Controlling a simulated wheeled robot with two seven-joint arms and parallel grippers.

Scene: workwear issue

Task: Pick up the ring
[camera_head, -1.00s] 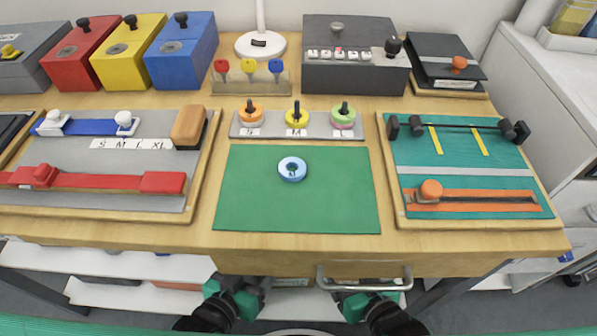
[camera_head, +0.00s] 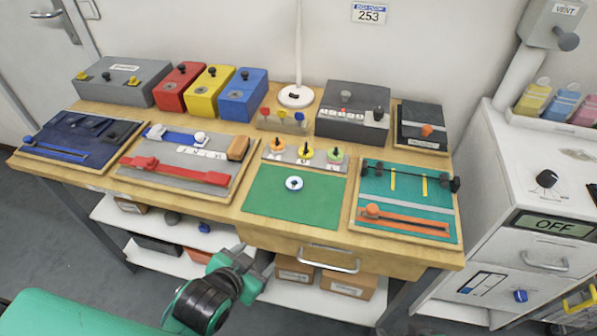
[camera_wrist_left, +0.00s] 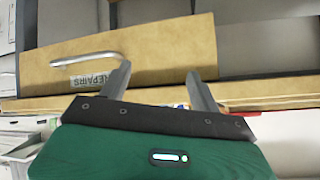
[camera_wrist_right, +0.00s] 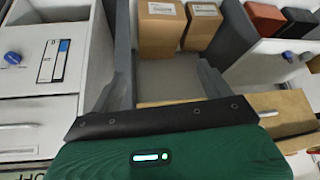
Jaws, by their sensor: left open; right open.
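A light blue ring (camera_head: 294,183) with a dark-marked centre lies flat on the green mat (camera_head: 268,212) in the middle of the table. Orange (camera_head: 276,143), yellow (camera_head: 306,154) and green (camera_head: 336,154) rings sit on pegs of a grey rack behind the mat. My left gripper (camera_head: 257,261) is below the table's front edge, well away from the blue ring, open and empty. It also shows in the left wrist view (camera_wrist_left: 160,82), facing a wooden drawer front. My right gripper shows only in the right wrist view (camera_wrist_right: 166,70), open and empty.
A wooden drawer with a metal handle (camera_head: 329,260) is under the tabletop. A board with an orange slider (camera_head: 405,220) stands right of the mat, a board with a red bar (camera_head: 175,172) left. Boxes (camera_head: 347,285) sit on the lower shelf. A white cabinet (camera_head: 540,210) stands right.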

